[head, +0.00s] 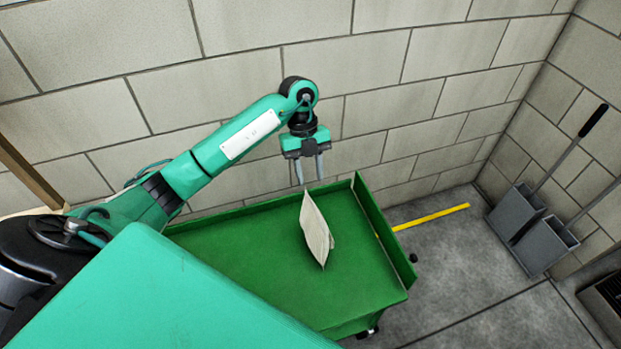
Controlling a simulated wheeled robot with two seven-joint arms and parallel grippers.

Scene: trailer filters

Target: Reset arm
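My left gripper (309,181) points down over the green trailer (235,260), near its back edge. Its two fingers are apart, with wall showing between them. A pale beige filter (316,232) stands or leans on the trailer's bed just below the fingertips. Its pointed top comes close to the fingers in the picture; I cannot tell whether they touch, but the fingers do not close on it. My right gripper is not in view.
A block wall (420,60) runs close behind the trailer. The trailer has a raised side panel (385,235) at right. Grey dustpans (548,245) with long handles stand in the right corner. A yellow line (432,217) marks the floor, which is clear between.

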